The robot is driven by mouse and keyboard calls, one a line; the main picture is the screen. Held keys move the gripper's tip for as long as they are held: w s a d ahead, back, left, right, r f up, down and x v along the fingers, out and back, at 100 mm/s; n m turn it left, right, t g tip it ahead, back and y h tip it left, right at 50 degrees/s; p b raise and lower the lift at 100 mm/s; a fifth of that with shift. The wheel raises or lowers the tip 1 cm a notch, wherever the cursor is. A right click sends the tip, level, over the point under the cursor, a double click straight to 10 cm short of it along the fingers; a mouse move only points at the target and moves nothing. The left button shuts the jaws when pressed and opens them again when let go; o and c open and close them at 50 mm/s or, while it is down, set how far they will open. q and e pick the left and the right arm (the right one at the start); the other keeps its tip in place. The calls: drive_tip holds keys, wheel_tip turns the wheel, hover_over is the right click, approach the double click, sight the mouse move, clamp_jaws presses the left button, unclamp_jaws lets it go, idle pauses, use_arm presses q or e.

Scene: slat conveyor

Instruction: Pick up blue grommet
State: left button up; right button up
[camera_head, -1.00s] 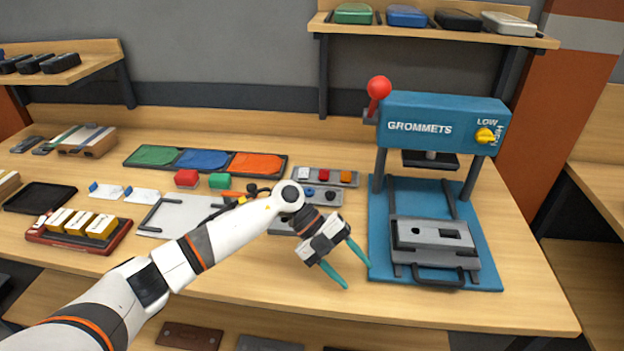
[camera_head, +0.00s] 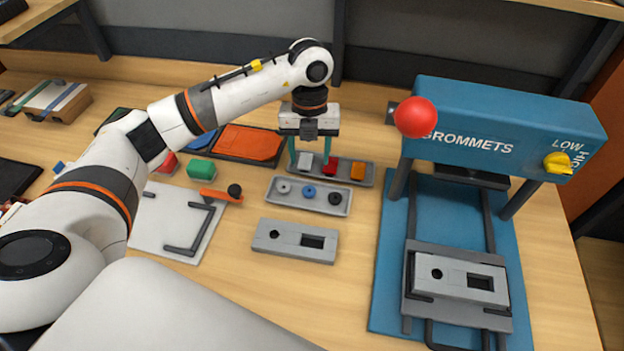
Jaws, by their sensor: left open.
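The blue grommet (camera_head: 309,192) sits in the middle of a small grey tray (camera_head: 292,206), between a light grey grommet (camera_head: 283,188) and a black grommet (camera_head: 335,198). My left gripper (camera_head: 310,167) points down with its teal fingers apart, behind the grommet tray. Its fingers are over or at the tray of coloured blocks, near the red block (camera_head: 330,168); whether they touch anything is unclear. My right gripper is out of view.
A blue grommet press (camera_head: 500,130) with a red knob (camera_head: 415,117) and yellow dial stands at the right. A grey plate (camera_head: 295,240) lies in front of the grommet tray. A white board (camera_head: 165,222) and an orange-handled tool (camera_head: 220,196) lie to the left.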

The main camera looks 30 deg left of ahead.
sight(309, 190)
use_arm(q)
drive_tip(key=f, duration=0.2)
drive_tip(key=s+f+p, duration=0.1)
drive_tip(key=shift+d+f, duration=0.15)
drive_tip(key=shift+f, duration=0.25)
drive_tip(key=shift+w+f+p, duration=0.15)
drive_tip(key=shift+f+p, duration=0.15)
drive_tip(key=shift+f, duration=0.25)
drive_tip(key=f, duration=0.1)
drive_tip(key=f+p, duration=0.1)
drive_tip(key=f, duration=0.1)
drive_tip(key=f+p, duration=0.1)
drive_tip(key=shift+s+d+f, duration=0.1)
drive_tip(key=shift+s+f, duration=0.1)
drive_tip(key=shift+s, duration=0.05)
drive_tip(key=shift+f, duration=0.2)
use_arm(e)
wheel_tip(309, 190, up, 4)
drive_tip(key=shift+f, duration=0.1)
use_arm(q)
drive_tip(key=c, duration=1)
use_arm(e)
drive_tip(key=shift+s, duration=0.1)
